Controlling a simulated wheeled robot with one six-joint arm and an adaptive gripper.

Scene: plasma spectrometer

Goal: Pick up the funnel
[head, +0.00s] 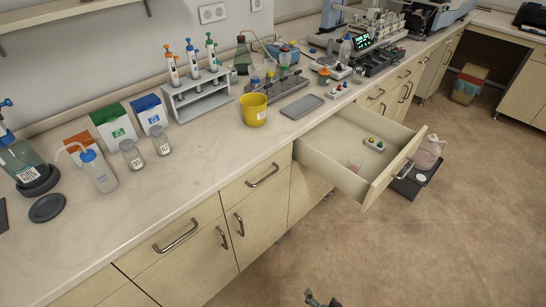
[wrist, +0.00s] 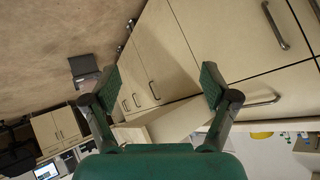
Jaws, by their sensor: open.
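I cannot make out a funnel for certain. A small, pale pinkish see-through object (head: 354,167) lies in the open drawer (head: 330,177), near its front left; it may be the funnel, but it is too small to tell. My gripper (head: 320,299) shows only in part at the bottom edge of the head view, low over the floor and well apart from the drawer. In the wrist view my gripper (wrist: 160,87) is open, its two fingers wide apart with nothing between them. The wrist view shows cabinet fronts and the drawer from below the counter.
A small white rack with coloured caps (head: 374,144) sits in the drawer. A yellow beaker (head: 254,109), a pipette stand (head: 197,95) and a grey tray (head: 301,106) stand on the counter. A pink-tinted jug (head: 428,153) stands on the floor beyond the drawer. The foreground floor is clear.

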